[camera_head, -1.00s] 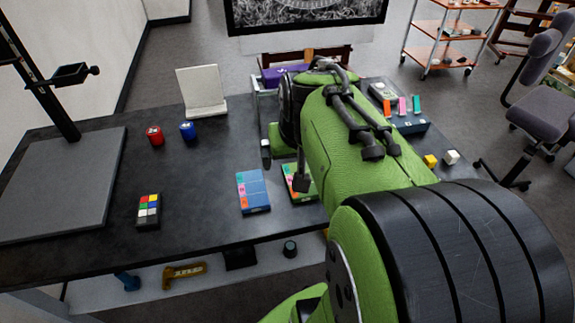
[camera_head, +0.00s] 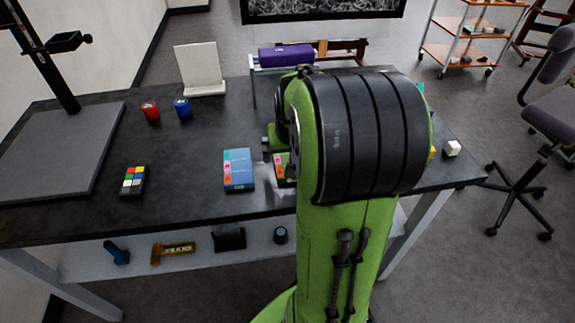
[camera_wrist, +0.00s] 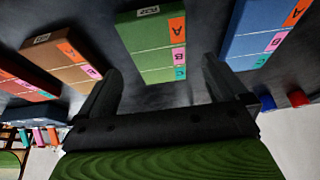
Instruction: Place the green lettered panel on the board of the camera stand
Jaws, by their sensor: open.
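The green lettered panel (camera_wrist: 145,45) lies flat on the dark table, with orange A, pink B and teal C tabs along one edge. In the head view, only its left part (camera_head: 282,171) shows beside my arm. My gripper (camera_wrist: 160,72) is open and empty in the wrist view. Its two fingers point toward the green panel, one to each side, with a gap before the panel. The camera stand is at the left of the table, with a black column (camera_head: 40,55) and a bare grey board (camera_head: 50,150).
A blue lettered panel (camera_head: 238,170) lies left of the green one; brown (camera_wrist: 68,62) and red (camera_wrist: 25,82) panels also show.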

